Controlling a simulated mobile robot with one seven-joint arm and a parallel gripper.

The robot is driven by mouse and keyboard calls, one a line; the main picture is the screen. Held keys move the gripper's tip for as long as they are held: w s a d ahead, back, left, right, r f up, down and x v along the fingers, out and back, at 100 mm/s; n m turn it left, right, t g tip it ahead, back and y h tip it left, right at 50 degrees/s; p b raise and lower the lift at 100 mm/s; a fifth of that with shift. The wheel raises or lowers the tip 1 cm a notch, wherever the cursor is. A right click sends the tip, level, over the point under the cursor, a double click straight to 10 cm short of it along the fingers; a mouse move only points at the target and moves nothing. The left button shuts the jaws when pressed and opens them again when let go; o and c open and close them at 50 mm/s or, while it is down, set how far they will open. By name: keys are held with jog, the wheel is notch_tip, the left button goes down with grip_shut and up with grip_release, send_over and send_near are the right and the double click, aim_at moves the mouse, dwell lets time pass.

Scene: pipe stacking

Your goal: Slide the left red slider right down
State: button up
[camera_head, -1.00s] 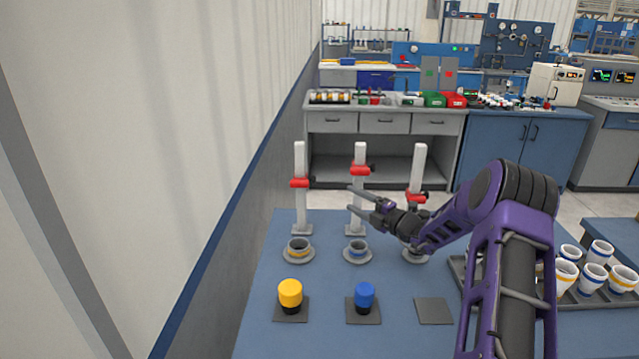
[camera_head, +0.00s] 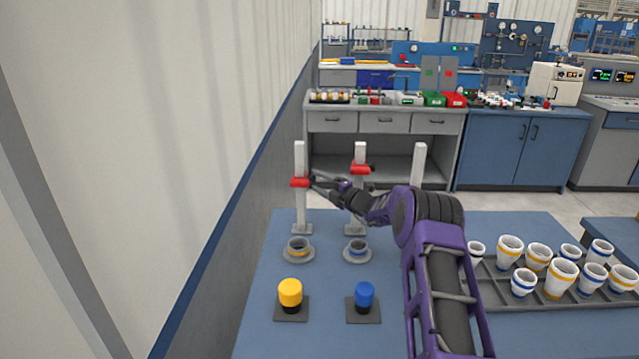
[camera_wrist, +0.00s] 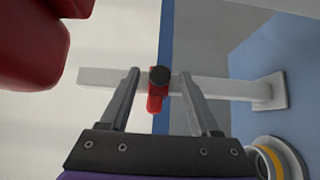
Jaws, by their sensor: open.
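The left red slider (camera_head: 299,182) sits partway up the left white post (camera_head: 300,212) in the head view. My gripper (camera_head: 314,184) is open, its fingertips just right of this slider and close to it. In the wrist view the red slider (camera_wrist: 155,101) with its black knob lies between the two spread fingers of my gripper (camera_wrist: 160,95), on the pale post (camera_wrist: 225,88). I cannot tell whether the fingers touch it. A large red shape (camera_wrist: 30,55) fills the upper left corner of the wrist view.
The middle post (camera_head: 359,205) with its red slider (camera_head: 360,168) stands behind my wrist; a right post (camera_head: 419,165) is partly hidden by my arm. Grey ringed cups (camera_head: 298,247), a yellow piece (camera_head: 290,293) and a blue piece (camera_head: 364,296) stand in front. A cup tray (camera_head: 560,296) is at right.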

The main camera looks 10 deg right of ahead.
grip_shut()
dwell(0.3)
dwell(1.1)
